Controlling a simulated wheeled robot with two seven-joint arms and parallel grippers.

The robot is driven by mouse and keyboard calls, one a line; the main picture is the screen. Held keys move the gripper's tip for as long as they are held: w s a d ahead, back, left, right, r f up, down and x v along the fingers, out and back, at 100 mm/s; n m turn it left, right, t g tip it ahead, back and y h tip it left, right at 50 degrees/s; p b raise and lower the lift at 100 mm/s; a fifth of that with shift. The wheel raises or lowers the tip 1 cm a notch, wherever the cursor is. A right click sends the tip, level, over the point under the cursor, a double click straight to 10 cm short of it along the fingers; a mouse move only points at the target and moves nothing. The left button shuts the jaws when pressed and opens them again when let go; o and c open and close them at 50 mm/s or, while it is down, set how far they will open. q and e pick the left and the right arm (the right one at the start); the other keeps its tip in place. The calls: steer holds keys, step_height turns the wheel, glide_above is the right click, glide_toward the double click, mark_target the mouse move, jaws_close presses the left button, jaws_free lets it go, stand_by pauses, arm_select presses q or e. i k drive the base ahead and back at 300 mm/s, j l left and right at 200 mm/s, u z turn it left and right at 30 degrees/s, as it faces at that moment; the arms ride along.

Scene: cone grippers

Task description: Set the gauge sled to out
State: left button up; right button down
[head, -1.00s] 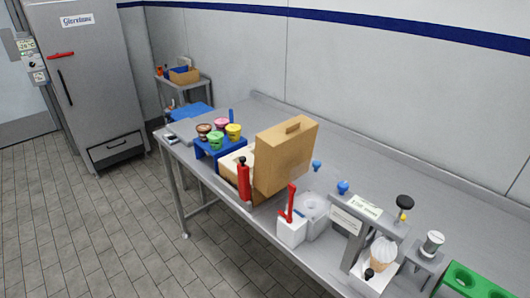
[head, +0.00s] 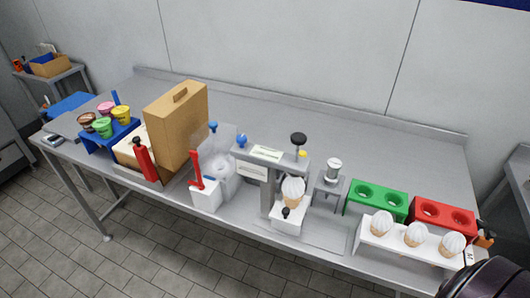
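A grey gauge stand (head: 268,178) with a flat top and small signs is at the middle of the table's front side. Under its top, a white block with a black knob, which looks like the gauge sled (head: 291,219), holds an upright cone with a white swirl (head: 293,191). The knob faces the table's front edge. I cannot read which position the sled is in. Neither gripper shows; a dark rounded part at the bottom right looks like my own arm.
Left of the stand are a white block with a red lever (head: 197,181), a tall brown box (head: 177,125) and a red bottle (head: 144,160). To the right are green (head: 377,198) and red (head: 443,216) holders and a white rack (head: 398,240) with three cones. The table's back strip is clear.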

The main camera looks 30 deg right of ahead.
mark_target(286, 220)
steer(key=z, duration=1.05)
